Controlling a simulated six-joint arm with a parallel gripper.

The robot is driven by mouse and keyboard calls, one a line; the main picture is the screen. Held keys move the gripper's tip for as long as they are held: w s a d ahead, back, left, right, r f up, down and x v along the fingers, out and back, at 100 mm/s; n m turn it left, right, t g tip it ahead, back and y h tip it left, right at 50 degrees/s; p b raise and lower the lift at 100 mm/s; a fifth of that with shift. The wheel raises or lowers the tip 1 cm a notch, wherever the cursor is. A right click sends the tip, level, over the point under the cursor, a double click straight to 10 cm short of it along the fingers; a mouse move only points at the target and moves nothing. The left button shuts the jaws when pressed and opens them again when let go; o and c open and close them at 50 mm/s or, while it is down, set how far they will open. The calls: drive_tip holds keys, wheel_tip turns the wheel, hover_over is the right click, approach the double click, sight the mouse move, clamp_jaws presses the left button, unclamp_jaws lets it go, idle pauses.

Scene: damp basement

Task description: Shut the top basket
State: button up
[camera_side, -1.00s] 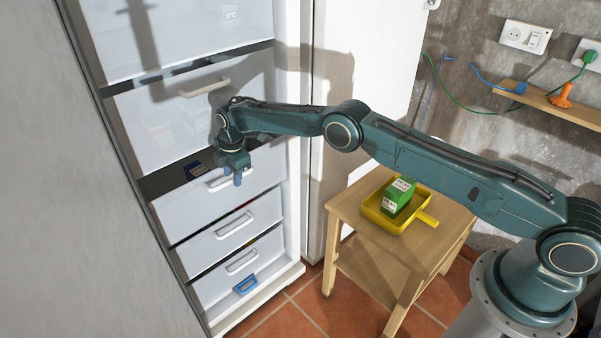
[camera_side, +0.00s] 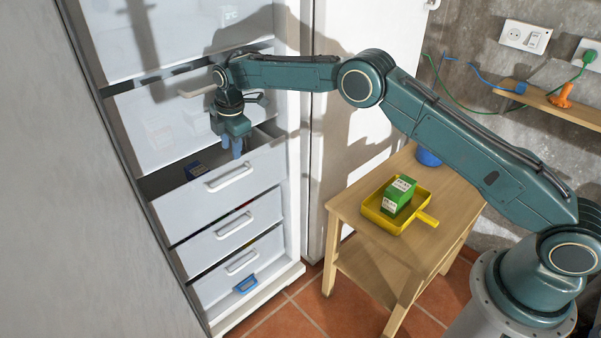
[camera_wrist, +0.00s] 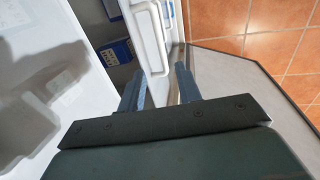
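The open basket (camera_side: 264,164) is a white drawer with a pale bar handle (camera_side: 229,178), pulled out part way below a tall white panel (camera_side: 152,135). A dark gap shows behind its front, with a blue box (camera_side: 197,171) inside. In the wrist view the basket's front and handle (camera_wrist: 150,38) lie just beyond the fingers, with the blue box (camera_wrist: 115,52) to the left. My gripper (camera_side: 231,150) points down above the basket's top edge. Its blue fingers (camera_wrist: 160,90) are apart with nothing held. I cannot tell whether they touch the front.
Two more drawers (camera_side: 205,246) sit below, the lowest with a blue clip (camera_side: 246,284). A wooden table (camera_side: 352,208) at right holds a yellow tray (camera_side: 428,217) with a green box (camera_side: 398,194), and a blue bowl (camera_side: 428,157). The tiled floor in front is clear.

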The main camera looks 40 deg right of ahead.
drive_tip(key=shift+s+r, duration=0.15)
drive_tip(key=shift+r, duration=0.55)
drive_tip(key=shift+s+r, duration=0.1)
drive_tip(key=shift+r, duration=0.6)
drive_tip(key=shift+f, duration=0.15)
clamp_jaws()
drive_tip(key=m+t, duration=0.4)
drive_tip(key=m, duration=1.5)
approach(248, 166)
drive_tip(key=a+f, duration=0.3)
drive_tip(key=f, duration=0.1)
drive_tip(key=s+d+f+m+t, duration=0.3)
drive_tip(key=s+m, duration=0.4)
drive_tip(key=m, duration=1)
drive_tip(key=shift+f, duration=0.35)
